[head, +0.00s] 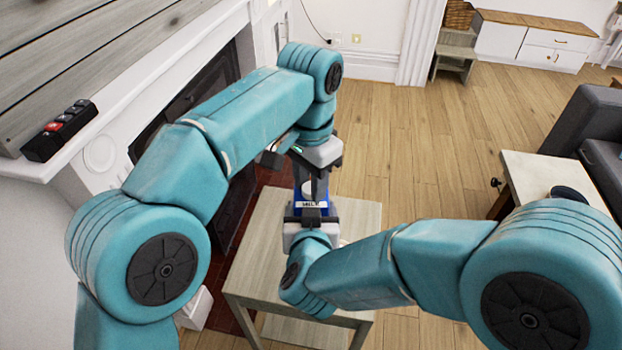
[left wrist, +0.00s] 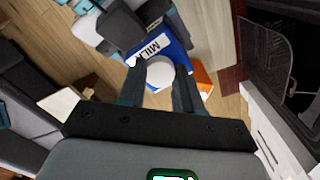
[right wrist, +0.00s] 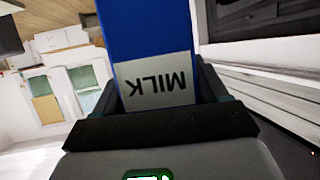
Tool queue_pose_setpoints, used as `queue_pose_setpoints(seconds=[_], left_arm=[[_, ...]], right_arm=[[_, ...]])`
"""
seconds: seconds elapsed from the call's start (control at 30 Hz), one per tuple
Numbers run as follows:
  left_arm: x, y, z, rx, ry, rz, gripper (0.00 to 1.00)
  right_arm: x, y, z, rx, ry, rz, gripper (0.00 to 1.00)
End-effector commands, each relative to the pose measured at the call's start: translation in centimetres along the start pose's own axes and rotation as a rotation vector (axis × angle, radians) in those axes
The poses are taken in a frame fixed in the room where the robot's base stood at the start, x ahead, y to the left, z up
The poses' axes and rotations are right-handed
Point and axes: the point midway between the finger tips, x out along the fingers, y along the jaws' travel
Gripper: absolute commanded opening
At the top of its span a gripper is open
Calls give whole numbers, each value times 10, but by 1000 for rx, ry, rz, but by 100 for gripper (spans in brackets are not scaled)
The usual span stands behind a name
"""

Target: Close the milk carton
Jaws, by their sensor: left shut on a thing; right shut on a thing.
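The blue milk carton (head: 298,207) with a white MILK label is upright over the small wooden table in the head view; whether its base touches the table is hidden. My right gripper (head: 311,214) is shut on the carton's sides, and its fingers flank the label in the right wrist view, where the carton (right wrist: 150,35) fills the jaws. My left gripper (head: 311,184) points down from above. It is shut on the round white cap (left wrist: 160,73) at the carton's top, in the left wrist view. Whether the cap sits fully on the spout cannot be told.
A fireplace with a white mantel (head: 100,70) stands on the left. A white-topped side table (head: 540,180) and grey sofa (head: 605,160) are on the right. An orange item (left wrist: 204,78) shows beyond the carton.

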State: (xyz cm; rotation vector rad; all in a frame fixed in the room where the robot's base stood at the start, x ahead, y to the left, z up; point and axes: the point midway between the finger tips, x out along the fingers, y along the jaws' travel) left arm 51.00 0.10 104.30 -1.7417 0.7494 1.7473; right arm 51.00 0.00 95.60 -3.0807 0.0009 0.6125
Motion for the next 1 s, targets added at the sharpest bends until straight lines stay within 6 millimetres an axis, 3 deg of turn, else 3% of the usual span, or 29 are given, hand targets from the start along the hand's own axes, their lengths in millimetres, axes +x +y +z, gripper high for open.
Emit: queue_pose_setpoints(seconds=[0.8,0.93,1.0], left_arm=[[1,-2,-3,2239,0,1,6],[1,-1,-4,2471,-1,1,6],[1,-1,-4,2459,-1,1,6]], right_arm=[[0,0,0,0,0,0,0],[0,0,0,0,0,0,0],[0,0,0,0,0,0,0]])
